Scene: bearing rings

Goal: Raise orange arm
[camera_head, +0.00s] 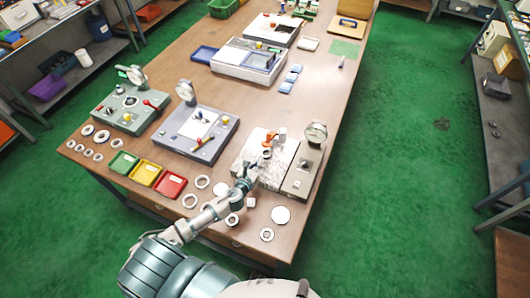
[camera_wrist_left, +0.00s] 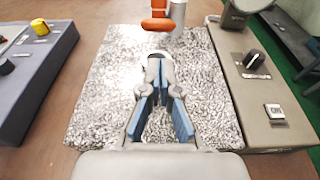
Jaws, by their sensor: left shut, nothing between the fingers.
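The orange arm (camera_head: 268,140) is a small orange piece beside a light metal post on a speckled grey granite plate (camera_head: 250,146). In the left wrist view the orange arm (camera_wrist_left: 157,26) lies at the top, just beyond my fingertips, with the post (camera_wrist_left: 178,14) to its right. My left gripper (camera_head: 254,167) reaches over the plate from the front. In the left wrist view my left gripper (camera_wrist_left: 158,66) is shut and empty, pointing toward the orange arm with a small gap visible. Whether the arm is tilted is too small to tell. My right gripper is not in view.
A grey box with a dial gauge (camera_head: 316,132) stands right of the plate. A grey fixture (camera_head: 196,133) stands left. Green, yellow and red trays (camera_head: 145,173) and several rings (camera_head: 190,200) lie near the front edge. The table's right side borders open green floor.

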